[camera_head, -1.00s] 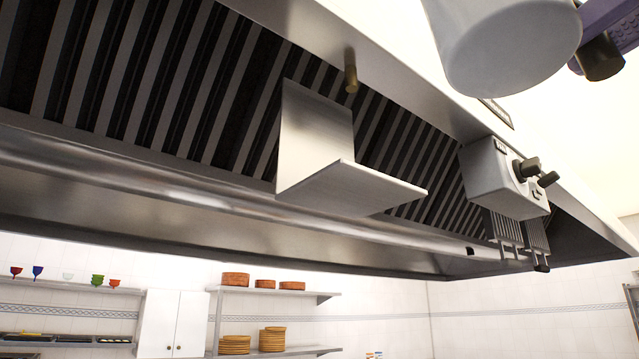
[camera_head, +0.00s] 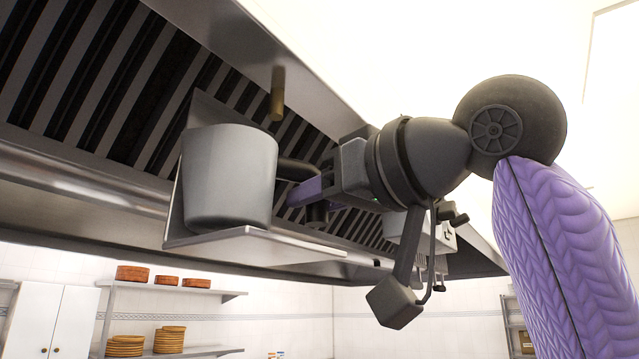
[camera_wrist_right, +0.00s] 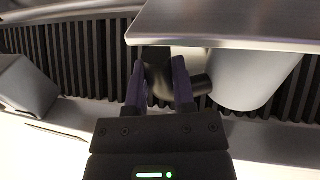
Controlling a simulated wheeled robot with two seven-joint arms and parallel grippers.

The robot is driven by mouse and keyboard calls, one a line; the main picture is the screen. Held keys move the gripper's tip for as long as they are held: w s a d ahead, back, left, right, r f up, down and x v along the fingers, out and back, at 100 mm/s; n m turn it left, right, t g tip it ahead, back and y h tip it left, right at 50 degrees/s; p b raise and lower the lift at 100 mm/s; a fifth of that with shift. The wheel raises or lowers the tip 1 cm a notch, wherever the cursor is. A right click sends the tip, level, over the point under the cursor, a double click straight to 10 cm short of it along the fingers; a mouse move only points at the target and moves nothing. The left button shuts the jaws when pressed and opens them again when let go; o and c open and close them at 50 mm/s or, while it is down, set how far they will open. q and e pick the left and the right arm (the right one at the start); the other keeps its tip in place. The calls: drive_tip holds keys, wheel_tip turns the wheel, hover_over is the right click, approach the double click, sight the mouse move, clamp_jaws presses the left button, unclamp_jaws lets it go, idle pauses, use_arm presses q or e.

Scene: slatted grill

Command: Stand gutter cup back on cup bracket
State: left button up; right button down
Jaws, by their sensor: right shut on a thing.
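The gutter cup (camera_head: 228,180) is a plain grey cylinder with a dark handle on its right side. It looks upright over the shelf of the cup bracket (camera_head: 290,245), a bent metal plate under the hood with a back panel. I cannot tell whether its base touches the shelf. My right gripper (camera_head: 303,190) is shut on the cup's handle. In the right wrist view, the fingers (camera_wrist_right: 160,75) close around the dark handle; the cup (camera_wrist_right: 255,85) and bracket (camera_wrist_right: 230,22) lie beyond them. My left gripper is not in view.
A brass nozzle (camera_head: 277,93) hangs from the hood's edge just above and right of the cup. The slatted grill (camera_head: 95,85) runs behind the bracket. A control box (camera_head: 420,232) sits right, partly hidden by my arm.

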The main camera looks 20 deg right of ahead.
drive_tip(key=shift+w+f, duration=0.15)
drive_tip(key=shift+f, duration=0.2)
drive_tip(key=shift+d, duration=0.1)
drive_tip(key=shift+s, duration=0.2)
drive_tip(key=shift+f, duration=0.2)
drive_tip(key=shift+c, duration=2.2)
unclamp_jaws()
drive_tip(key=shift+w, duration=0.1)
drive_tip(key=shift+r, duration=0.25)
drive_tip(key=b+v, duration=0.2)
drive_tip(key=v, duration=0.1)
drive_tip(key=shift+f, duration=0.35)
drive_tip(key=b+v, duration=0.2)
drive_tip(key=v, duration=0.7)
drive_tip(key=shift+r+b, duration=0.25)
drive_tip(key=shift+b, duration=0.15)
